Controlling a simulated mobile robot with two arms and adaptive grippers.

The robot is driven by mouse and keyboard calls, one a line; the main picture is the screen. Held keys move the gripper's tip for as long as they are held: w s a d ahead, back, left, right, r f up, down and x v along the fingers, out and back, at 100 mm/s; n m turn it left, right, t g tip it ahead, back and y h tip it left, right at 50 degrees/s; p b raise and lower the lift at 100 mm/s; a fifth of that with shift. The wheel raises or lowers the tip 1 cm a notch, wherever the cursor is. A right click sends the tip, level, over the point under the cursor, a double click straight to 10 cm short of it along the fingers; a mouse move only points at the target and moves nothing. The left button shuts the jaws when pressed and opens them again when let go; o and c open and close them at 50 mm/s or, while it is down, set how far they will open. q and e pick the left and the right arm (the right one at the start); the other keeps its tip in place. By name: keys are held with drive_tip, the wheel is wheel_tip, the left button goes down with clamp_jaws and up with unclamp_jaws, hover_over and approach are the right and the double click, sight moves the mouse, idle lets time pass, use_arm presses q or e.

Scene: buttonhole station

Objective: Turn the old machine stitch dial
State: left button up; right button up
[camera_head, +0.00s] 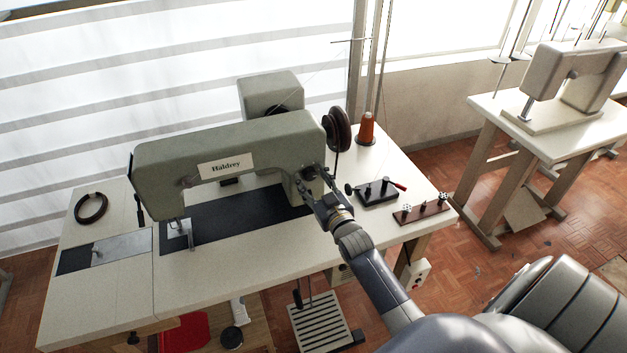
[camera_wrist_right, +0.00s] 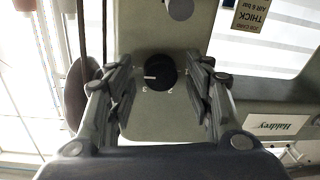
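The old grey-green sewing machine (camera_head: 250,135) with a "Haldrey" plate stands on the pale table. Its black round stitch dial (camera_wrist_right: 160,73) shows in the right wrist view on the machine's end face, with a pale pointer line aimed left in that picture. My right gripper (camera_head: 314,190) is at the right end of the machine in the head view. In the right wrist view my right gripper (camera_wrist_right: 162,88) is open, one finger on each side of the dial, with visible gaps. Depth to the dial is hard to tell. My left gripper is not in view.
The pale table (camera_head: 200,280) has a dark ring (camera_head: 91,208) at left. An orange thread cone (camera_head: 366,128) stands behind the gripper. Small blocks with pegs (camera_head: 421,212) lie to its right. A second machine stands far right.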

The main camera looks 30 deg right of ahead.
drive_tip(key=shift+s, duration=0.15)
drive_tip(key=s+a, duration=0.2)
drive_tip(key=s, duration=0.9)
drive_tip(key=shift+s, duration=0.3)
drive_tip(key=shift+a, duration=0.1)
